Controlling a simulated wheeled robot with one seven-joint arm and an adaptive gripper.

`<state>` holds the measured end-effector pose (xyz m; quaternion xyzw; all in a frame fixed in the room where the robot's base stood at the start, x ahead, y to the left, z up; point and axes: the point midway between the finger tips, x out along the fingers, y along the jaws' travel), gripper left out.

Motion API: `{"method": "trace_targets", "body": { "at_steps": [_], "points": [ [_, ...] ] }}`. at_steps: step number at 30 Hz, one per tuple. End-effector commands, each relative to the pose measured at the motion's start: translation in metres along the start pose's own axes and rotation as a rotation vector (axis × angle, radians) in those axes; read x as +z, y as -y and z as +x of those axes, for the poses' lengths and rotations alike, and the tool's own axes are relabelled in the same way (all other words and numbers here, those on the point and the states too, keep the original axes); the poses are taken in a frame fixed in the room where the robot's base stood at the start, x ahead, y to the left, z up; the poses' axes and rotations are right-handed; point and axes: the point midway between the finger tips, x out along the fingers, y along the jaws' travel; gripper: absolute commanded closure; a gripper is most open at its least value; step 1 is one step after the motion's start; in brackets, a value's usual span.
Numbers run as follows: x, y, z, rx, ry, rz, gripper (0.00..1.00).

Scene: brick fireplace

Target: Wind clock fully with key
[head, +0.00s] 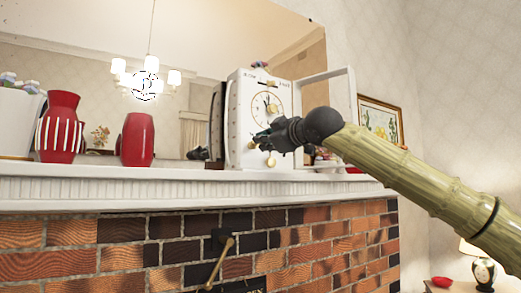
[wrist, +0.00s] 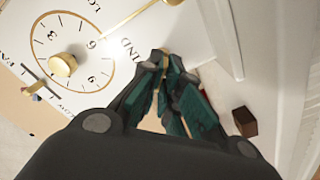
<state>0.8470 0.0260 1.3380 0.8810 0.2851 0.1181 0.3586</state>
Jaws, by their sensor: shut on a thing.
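The white clock (head: 237,121) stands on the mantel with its framed door (head: 352,88) swung open to the right. Its round dial (head: 267,107) faces out and fills the upper left of the wrist view (wrist: 85,28). My gripper (head: 262,141) is at the lower front of the clock, below the dial. In the wrist view my gripper (wrist: 164,66) has its teal-padded fingers closed together beside the lettering "WIND". A thin brass piece, seemingly the key (wrist: 161,88), shows between the fingers. Its tip and any winding hole are hidden by the fingers.
A brass pendulum bob (head: 271,161) hangs below my gripper. Two red vases (head: 62,127) (head: 137,140) stand left on the white mantel (head: 180,188). A mirror is behind. A small brown block (wrist: 244,121) is right of my fingers. A brass-handled lever (head: 220,262) is on the brickwork.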

Motion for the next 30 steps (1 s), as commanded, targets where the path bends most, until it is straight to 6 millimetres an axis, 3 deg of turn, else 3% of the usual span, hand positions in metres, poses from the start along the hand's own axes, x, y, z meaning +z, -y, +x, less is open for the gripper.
{"method": "trace_targets", "body": {
  "at_steps": [30],
  "points": [
    [0.0041,0.0016,0.0019,0.001,0.003,0.130,1.00]
  ]
}}
